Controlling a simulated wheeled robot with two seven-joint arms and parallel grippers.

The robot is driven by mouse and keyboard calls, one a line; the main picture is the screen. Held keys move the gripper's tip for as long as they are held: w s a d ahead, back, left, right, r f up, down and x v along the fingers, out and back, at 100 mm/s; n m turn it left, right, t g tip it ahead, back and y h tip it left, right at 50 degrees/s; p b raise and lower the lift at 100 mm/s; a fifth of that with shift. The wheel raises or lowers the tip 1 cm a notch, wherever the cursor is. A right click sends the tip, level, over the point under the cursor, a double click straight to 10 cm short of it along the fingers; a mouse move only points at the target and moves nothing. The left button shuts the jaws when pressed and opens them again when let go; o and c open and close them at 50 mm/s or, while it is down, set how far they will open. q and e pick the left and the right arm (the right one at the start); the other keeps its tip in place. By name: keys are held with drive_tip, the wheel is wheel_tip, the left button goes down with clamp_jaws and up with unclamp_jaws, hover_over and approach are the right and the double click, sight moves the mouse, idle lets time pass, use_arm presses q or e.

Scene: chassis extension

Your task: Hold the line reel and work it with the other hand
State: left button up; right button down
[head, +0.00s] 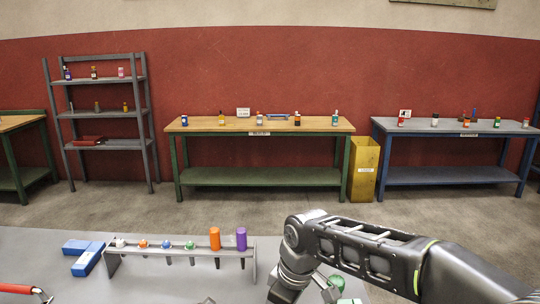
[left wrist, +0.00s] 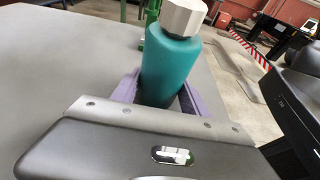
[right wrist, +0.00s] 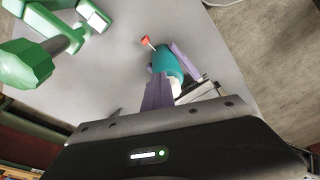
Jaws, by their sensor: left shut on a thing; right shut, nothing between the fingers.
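The line reel appears to be a teal cylinder (left wrist: 172,65) with a white faceted end. In the left wrist view, my left gripper (left wrist: 158,95) is shut on it, purple fingers on both sides. The teal body also shows in the right wrist view (right wrist: 168,63), with a small red knob (right wrist: 145,40) on a thin rod at its far end. My right gripper (right wrist: 158,88) is shut and empty, close to the reel's white end; I cannot tell whether it touches. In the head view, the reel and left gripper cannot be made out.
A grey rack (head: 180,250) holds an orange cylinder (head: 215,238), a purple cylinder (head: 241,239) and several small coloured pieces. Blue blocks (head: 85,255) lie left of it. A red-handled tool (head: 22,289) is at the lower left. Green parts (right wrist: 25,62) lie near my right gripper.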

drive_tip(key=shift+s+a, duration=0.1)
drive_tip(key=shift+s, duration=0.15)
drive_tip(key=shift+s+a, duration=0.25)
drive_tip(key=shift+s, duration=0.15)
drive_tip(key=shift+s+a, duration=0.2)
drive_tip(key=shift+s, duration=0.05)
idle(0.4)
drive_tip(key=shift+s+d, duration=0.3)
drive_tip(key=shift+r, duration=0.1)
drive_tip(key=r, duration=0.5)
drive_tip(key=shift+a+r, duration=0.2)
drive_tip(key=shift+r, duration=0.2)
drive_tip(key=shift+w, duration=0.1)
